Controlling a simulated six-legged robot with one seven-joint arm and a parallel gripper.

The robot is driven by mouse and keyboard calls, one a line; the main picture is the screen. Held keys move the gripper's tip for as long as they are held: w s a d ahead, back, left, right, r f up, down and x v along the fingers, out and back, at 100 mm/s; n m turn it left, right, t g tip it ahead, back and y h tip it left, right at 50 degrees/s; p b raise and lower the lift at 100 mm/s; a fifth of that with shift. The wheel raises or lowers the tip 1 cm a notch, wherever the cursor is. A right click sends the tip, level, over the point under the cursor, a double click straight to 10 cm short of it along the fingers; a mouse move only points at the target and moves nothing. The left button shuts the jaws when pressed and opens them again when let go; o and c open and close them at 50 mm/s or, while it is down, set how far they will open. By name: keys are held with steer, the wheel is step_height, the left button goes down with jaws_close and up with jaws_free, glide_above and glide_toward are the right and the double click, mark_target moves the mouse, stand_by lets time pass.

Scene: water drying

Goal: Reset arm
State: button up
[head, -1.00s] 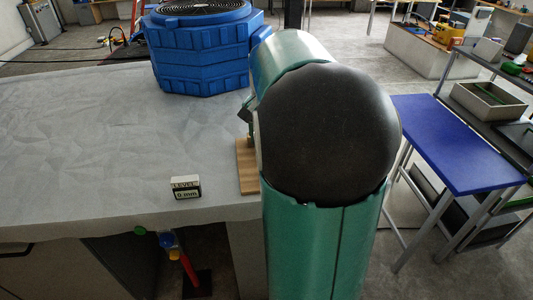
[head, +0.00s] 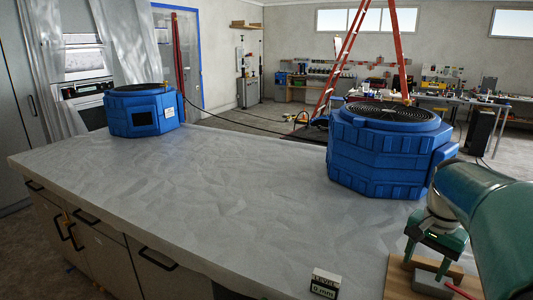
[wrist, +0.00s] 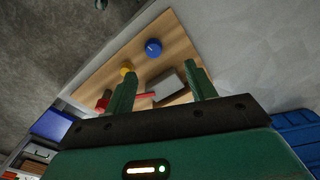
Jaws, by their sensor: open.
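My gripper (head: 436,244) is at the right of the head view, above a wooden board (head: 398,277) at the counter's right end. In the wrist view my gripper (wrist: 161,84) has its two green fingers spread apart, with nothing held between them. The wooden board (wrist: 180,42) lies beyond the fingers. On it are a blue round knob (wrist: 153,47), a yellow piece (wrist: 127,68), a red piece (wrist: 104,99) and a grey box (wrist: 166,87) with a red handle beside it. The grey box appears between the fingers in the picture; I cannot tell the gap to it.
A grey covered counter (head: 220,190) fills the head view. A blue fan unit (head: 385,150) stands near my arm; another (head: 142,110) stands at the far left. A small level display (head: 325,284) reads 0 mm at the front edge. The counter's middle is clear.

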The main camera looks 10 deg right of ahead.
steer(key=s+a+n+t, duration=0.1)
steer(key=s+a+n, duration=0.2)
steer(key=a, duration=0.5)
steer(key=s+a+n+t, duration=0.2)
steer(key=s+a+n, duration=0.2)
steer(key=a, duration=0.4)
steer(key=s+a+f+n+t, duration=0.1)
steer(key=s+a+n+t, duration=0.1)
steer(key=a, duration=0.6)
steer(key=s+n, duration=0.1)
steer(key=n, duration=0.1)
steer(key=shift+s+a+n, duration=0.2)
steer(key=shift+s+n, duration=0.1)
steer(key=shift+s, duration=0.05)
steer(key=shift+d, duration=0.1)
